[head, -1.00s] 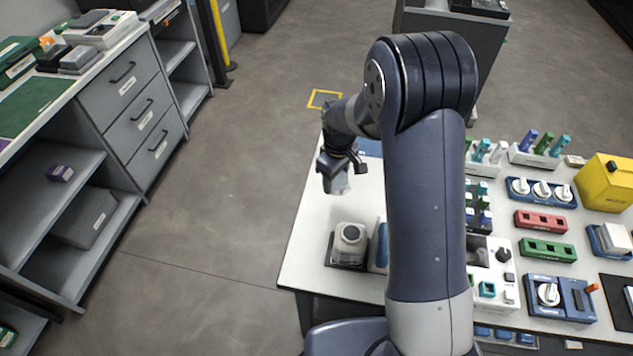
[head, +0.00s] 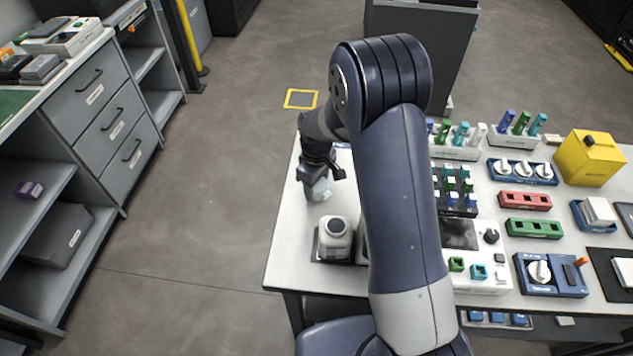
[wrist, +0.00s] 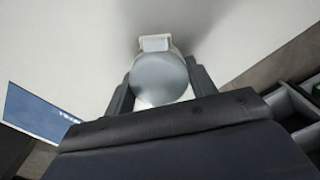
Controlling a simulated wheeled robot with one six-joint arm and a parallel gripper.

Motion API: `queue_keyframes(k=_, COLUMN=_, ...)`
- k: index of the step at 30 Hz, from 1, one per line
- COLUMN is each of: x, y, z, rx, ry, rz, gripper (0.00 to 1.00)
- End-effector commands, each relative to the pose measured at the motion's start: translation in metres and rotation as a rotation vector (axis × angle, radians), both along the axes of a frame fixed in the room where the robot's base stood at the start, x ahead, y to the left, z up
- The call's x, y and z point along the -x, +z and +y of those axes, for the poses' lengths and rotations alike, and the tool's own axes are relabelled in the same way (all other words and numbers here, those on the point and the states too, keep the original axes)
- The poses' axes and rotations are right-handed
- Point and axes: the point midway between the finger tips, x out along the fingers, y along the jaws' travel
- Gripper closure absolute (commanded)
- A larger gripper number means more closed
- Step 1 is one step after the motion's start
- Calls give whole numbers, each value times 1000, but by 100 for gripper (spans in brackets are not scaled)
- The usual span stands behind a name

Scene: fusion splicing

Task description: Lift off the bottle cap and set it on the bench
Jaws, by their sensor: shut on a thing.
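The white bottle (head: 334,246) stands upright in a dark square holder near the left front of the bench (head: 284,262). A small round grey top shows on it, but I cannot tell whether this is an open mouth. My gripper (head: 318,184) is beyond the bottle, over the bench's left part. It is shut on a round, pale grey-blue cap (wrist: 160,77), which sits between both fingers in the wrist view. A small whitish block (wrist: 155,43) shows at the cap's far edge. In the head view the gripper partly hides the cap, and I cannot tell if it touches the bench.
My arm covers the bench's middle. Racks, a red block (head: 524,201), a green block (head: 534,228) and a yellow box (head: 590,157) fill the right side. Bare white bench lies around the gripper, with the left edge close by. A blue panel (wrist: 40,112) shows in the wrist view.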

Motion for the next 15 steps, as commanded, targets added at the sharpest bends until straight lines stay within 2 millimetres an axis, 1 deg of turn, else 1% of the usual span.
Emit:
queue_keyframes(k=8, x=0, y=0, z=0, rx=0, ry=0, rz=0, gripper=67)
queue_keyframes(k=15, x=0, y=-6, z=0, rx=0, ry=0, rz=0, gripper=67)
